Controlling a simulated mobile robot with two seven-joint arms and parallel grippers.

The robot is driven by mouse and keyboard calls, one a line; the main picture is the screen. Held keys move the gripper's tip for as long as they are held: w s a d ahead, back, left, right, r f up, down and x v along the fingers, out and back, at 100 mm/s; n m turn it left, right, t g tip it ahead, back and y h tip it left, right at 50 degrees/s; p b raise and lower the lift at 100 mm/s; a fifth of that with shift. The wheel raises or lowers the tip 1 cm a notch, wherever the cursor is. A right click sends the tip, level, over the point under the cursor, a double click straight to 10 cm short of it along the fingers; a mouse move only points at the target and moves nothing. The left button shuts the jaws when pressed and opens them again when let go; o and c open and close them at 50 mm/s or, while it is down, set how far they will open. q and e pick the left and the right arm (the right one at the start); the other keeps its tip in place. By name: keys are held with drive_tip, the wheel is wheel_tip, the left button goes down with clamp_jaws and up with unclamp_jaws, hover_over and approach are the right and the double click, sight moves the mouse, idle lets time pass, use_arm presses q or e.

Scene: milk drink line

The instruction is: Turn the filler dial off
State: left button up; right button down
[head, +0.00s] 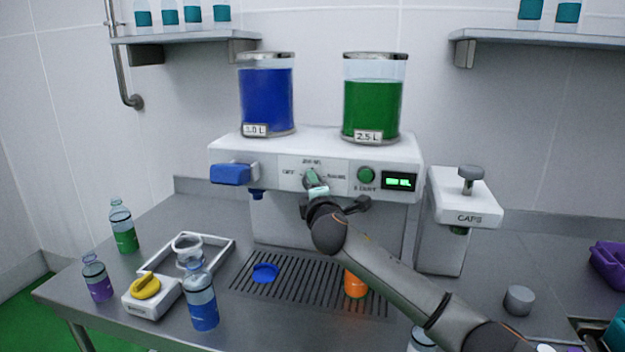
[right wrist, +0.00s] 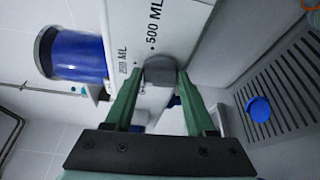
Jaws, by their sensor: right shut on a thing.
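The white filler machine (head: 240,155) stands at the back of the counter, with the dial labels on its front panel. My right gripper (head: 313,180) reaches the front panel at the dial. In the right wrist view, the grey dial (right wrist: 160,70) sits between the tips of my right gripper (right wrist: 160,76), whose green fingers are shut on it. The "250 ML" and "500 ML" labels show beside the dial there. The gripper hides much of the dial in the head view, and I cannot tell which label it points to. My left gripper is not in view.
A green button (head: 366,175) and lit display (head: 399,182) are right of the dial. A blue lever (head: 230,174) is at the left. A drip grate (head: 320,285) holds a blue disc (head: 265,273) and orange bottle (head: 355,284). A caps dispenser (head: 447,235) stands right.

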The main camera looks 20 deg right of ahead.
drive_tip(key=n+g, duration=0.1)
drive_tip(key=n, duration=0.1)
drive_tip(key=n+g+h, duration=0.1)
drive_tip(key=n, duration=0.2)
drive_tip(key=r+n+g, duration=0.1)
drive_tip(key=n, duration=0.2)
drive_tip(key=shift+w+a+r+g+h, duration=0.1)
drive_tip(key=shift+w+a+g+h, duration=0.05)
drive_tip(key=shift+g+h, duration=0.25)
idle(0.4)
drive_tip(key=c, duration=0.6)
unclamp_jaws()
drive_tip(key=shift+o, duration=1.4)
drive_tip(key=shift+w+f, duration=0.1)
drive_tip(key=shift+f, duration=0.1)
drive_tip(key=shift+a, duration=0.1)
